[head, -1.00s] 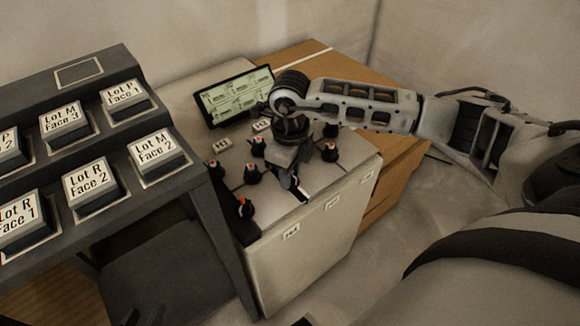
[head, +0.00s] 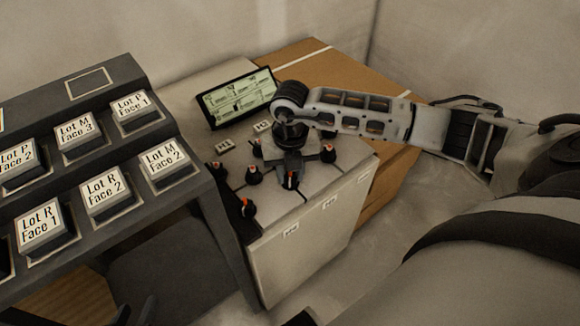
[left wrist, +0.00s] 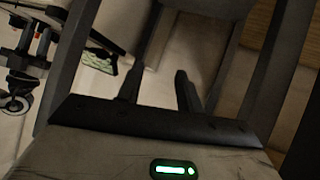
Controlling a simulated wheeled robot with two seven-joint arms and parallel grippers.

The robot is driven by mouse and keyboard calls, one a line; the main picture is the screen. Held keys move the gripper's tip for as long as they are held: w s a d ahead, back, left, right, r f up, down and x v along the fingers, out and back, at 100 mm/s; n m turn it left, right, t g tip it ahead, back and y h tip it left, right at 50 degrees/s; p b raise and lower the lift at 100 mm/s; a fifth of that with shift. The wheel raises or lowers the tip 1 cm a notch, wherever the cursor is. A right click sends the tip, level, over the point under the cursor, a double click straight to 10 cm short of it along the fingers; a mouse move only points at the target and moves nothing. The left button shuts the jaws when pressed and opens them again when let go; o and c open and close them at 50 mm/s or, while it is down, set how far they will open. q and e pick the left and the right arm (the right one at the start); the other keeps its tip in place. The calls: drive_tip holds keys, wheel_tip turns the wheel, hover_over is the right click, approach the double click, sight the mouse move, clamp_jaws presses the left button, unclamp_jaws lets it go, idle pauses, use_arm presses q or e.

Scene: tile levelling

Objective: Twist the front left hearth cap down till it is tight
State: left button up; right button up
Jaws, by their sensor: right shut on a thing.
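The hearth (head: 285,205) is a pale tiled block top with several dark caps with orange tips. One cap (head: 248,208) stands at its near left corner, clear of my grippers. Another cap (head: 290,180) shows at the front edge, right against my right gripper. My right gripper (head: 291,168) points down over the tiles and is shut; its fingers and what they hold are largely hidden by its own dark body. My left gripper (head: 143,311) is low at the bottom left of the head view, away from the hearth. In the left wrist view its fingers (left wrist: 158,90) are apart and empty.
A dark rack (head: 190,200) with several labelled blocks stands left of the hearth. A tilted screen (head: 238,97) stands behind the caps. A brown box (head: 395,165) lies behind and right of the hearth. Other caps (head: 328,153) stand close around my right gripper.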

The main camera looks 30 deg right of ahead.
use_arm(q)
drive_tip(key=shift+s+a+r+p, duration=0.15)
drive_tip(key=shift+r+p, duration=0.1)
drive_tip(key=shift+r, duration=0.35)
drive_tip(key=shift+s+r+p, duration=0.1)
drive_tip(key=shift+r+p, duration=0.1)
drive_tip(key=shift+r, duration=0.35)
use_arm(e)
drive_tip(key=shift+m, duration=1.2)
use_arm(q)
drive_tip(key=shift+s+f, duration=0.1)
drive_tip(key=shift+f, duration=0.05)
use_arm(e)
drive_tip(key=o, duration=1)
drive_tip(key=shift+r, duration=0.1)
drive_tip(key=shift+r, duration=0.3)
use_arm(q)
drive_tip(key=shift+t, duration=0.7)
drive_tip(key=r+p, duration=0.1)
drive_tip(key=r, duration=0.1)
drive_tip(key=a+r+p, duration=0.1)
drive_tip(key=r, duration=0.1)
drive_tip(key=shift+s+a+r, duration=0.1)
drive_tip(key=shift+s+r, duration=0.1)
drive_tip(key=shift+r, duration=0.1)
use_arm(e)
wheel_tip(320, 180, up, 15)
drive_tip(key=shift+r, duration=0.15)
drive_tip(key=shift+s, duration=0.1)
